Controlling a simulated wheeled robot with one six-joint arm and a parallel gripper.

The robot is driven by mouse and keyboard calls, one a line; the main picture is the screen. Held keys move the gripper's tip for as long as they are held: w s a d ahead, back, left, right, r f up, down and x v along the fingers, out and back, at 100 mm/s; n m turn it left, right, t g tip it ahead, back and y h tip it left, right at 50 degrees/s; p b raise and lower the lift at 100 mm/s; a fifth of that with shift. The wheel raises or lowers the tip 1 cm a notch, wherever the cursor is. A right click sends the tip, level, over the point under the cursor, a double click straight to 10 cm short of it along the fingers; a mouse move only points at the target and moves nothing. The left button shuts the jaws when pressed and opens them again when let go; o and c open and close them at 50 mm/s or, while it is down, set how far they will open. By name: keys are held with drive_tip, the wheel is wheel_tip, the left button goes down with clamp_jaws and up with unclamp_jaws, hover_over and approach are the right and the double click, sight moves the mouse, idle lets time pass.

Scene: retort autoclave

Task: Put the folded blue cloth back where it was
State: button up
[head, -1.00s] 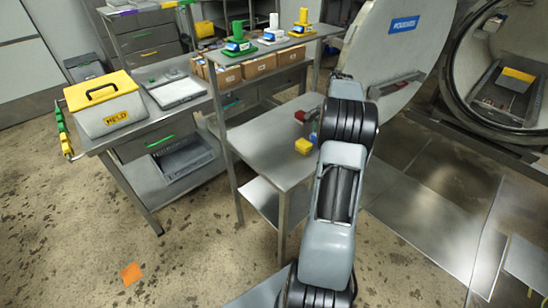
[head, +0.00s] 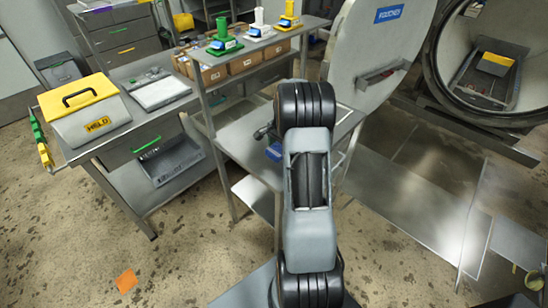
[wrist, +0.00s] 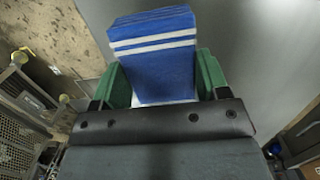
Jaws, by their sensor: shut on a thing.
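The folded blue cloth (wrist: 155,50) with white stripes is between the green fingers of my gripper (wrist: 163,76) in the wrist view. My gripper is shut on it, and the cloth sticks out past the fingertips. A grey metal surface lies beyond the cloth; I cannot tell whether they touch. In the head view a small blue patch (head: 274,151), probably the cloth, shows at the left of my arm, over the small steel table (head: 238,138). My arm hides most of the gripper there.
A shelf with several cardboard boxes (head: 246,61) and green, white and yellow stands is behind the table. A grey box with a yellow lid (head: 88,112) stands on the left bench. The round autoclave door (head: 375,50) is open at the right. An orange square (head: 126,281) lies on the floor.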

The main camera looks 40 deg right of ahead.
sight(274, 165)
drive_tip(key=shift+a+f, duration=0.55)
drive_tip(key=shift+f, duration=0.1)
drive_tip(key=f, duration=0.1)
drive_tip(key=a+f+p, duration=0.1)
drive_tip(key=f, duration=0.1)
drive_tip(key=shift+w+a+f, duration=0.1)
drive_tip(key=shift+w, duration=0.1)
drive_tip(key=shift+f, duration=0.6)
drive_tip(key=shift+f, duration=0.1)
drive_tip(key=o, duration=0.9)
